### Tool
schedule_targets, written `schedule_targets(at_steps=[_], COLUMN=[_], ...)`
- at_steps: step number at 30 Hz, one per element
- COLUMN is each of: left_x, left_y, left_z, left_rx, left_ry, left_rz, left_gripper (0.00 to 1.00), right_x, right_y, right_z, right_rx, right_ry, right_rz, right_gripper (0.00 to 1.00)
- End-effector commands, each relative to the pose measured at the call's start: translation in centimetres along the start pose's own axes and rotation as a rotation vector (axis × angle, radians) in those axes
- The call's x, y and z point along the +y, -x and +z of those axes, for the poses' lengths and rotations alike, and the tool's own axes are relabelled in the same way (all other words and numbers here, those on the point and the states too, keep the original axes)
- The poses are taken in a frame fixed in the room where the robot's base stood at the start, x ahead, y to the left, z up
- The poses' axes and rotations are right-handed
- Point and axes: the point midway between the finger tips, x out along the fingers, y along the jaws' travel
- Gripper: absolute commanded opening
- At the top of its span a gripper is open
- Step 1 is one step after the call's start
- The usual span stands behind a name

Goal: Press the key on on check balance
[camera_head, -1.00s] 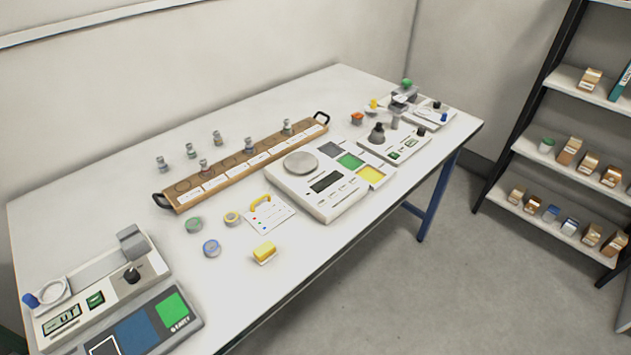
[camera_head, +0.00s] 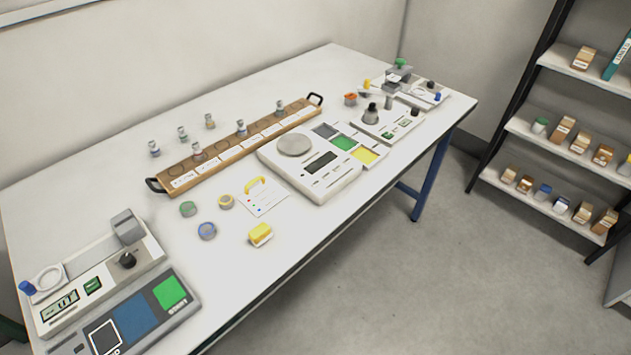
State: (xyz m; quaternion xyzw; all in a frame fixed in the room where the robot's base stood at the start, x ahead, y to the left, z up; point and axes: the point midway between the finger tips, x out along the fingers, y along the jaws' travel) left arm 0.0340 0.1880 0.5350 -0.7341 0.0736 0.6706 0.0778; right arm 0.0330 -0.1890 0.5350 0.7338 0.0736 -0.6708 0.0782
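A white balance (camera_head: 335,187) with a round grey pan (camera_head: 295,145), a dark display (camera_head: 320,163) and a row of small keys stands in the middle of the white table. Its display looks blank, and the key labels are too small to read. Another device (camera_head: 128,262) with a lit display (camera_head: 60,305), a green key (camera_head: 93,285) and a black knob is at the near left. Which of these the task calls the check balance, I cannot tell from any label. Neither of my grippers is in view.
More instruments (camera_head: 387,121) stand at the right end. A shelf (camera_head: 575,60) stands beyond.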

Motion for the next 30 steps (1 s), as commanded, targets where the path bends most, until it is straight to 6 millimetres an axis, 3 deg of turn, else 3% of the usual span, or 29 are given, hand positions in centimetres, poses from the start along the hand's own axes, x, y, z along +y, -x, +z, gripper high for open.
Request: schedule_targets(at_steps=[2, 14, 30], left_x=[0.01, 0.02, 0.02], left_y=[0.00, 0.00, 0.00], left_z=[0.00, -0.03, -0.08], left_rx=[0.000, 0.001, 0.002], left_ry=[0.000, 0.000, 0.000], left_rz=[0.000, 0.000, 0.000], left_gripper=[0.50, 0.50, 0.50], right_x=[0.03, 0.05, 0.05], right_y=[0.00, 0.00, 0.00], right_z=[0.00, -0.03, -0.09], right_rx=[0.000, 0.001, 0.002], right_ry=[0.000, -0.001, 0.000], right_rz=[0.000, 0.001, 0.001], right_gripper=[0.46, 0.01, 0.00])
